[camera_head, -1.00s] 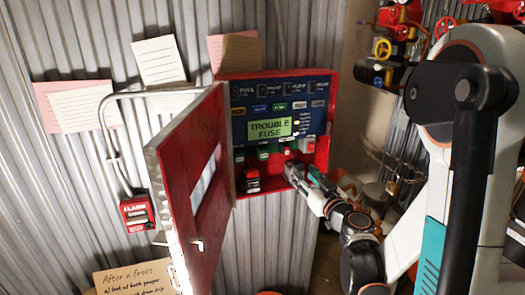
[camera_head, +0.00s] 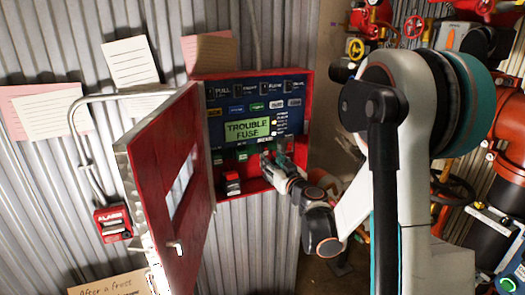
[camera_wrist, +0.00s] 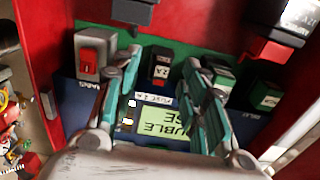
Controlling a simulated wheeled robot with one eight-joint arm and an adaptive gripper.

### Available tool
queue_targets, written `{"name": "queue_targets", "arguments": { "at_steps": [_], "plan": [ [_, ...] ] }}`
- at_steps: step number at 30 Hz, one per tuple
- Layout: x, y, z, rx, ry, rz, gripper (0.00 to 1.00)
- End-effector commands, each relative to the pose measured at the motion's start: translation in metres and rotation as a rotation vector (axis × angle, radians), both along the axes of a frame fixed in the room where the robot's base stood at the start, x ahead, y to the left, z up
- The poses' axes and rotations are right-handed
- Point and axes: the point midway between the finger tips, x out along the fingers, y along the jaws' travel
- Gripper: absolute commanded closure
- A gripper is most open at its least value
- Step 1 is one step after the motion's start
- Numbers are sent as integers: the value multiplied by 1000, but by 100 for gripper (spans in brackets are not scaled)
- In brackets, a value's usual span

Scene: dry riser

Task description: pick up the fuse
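A small dark block marked 2 A (camera_wrist: 160,70), apparently the fuse, sits in the panel above a label reading FUSE in the wrist view. My gripper (camera_wrist: 163,88) is open, its teal-lined fingers on either side of this block. I see no contact, and the gap to the block is hard to judge. In the head view my gripper (camera_head: 272,166) reaches into the lower right of the open red box (camera_head: 308,110), and its fingers hide the block there. The display (camera_head: 247,130) reads TROUBLE FUSE.
A grey block with a red rocker switch (camera_wrist: 90,55) stands left of the fingers, and a green-faced block (camera_wrist: 265,97) stands to their right. A black-and-red part (camera_head: 232,183) is low in the box. The open red door (camera_head: 170,165) stands left of my arm.

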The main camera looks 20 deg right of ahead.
Motion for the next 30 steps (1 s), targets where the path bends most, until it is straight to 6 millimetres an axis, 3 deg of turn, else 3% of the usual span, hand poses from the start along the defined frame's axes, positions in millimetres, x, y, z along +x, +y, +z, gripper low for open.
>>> {"name": "queue_targets", "arguments": {
  "at_steps": [7, 16, 17, 22, 30],
  "plan": [
    [33, 4, 1, 0, 1, 1, 60],
    [38, 4, 2, 0, 1, 0, 60],
    [38, 4, 2, 0, 1, 0, 62],
    [38, 4, 2, 0, 1, 0, 100],
    [38, 4, 2, 0, 1, 0, 100]
  ]
}}
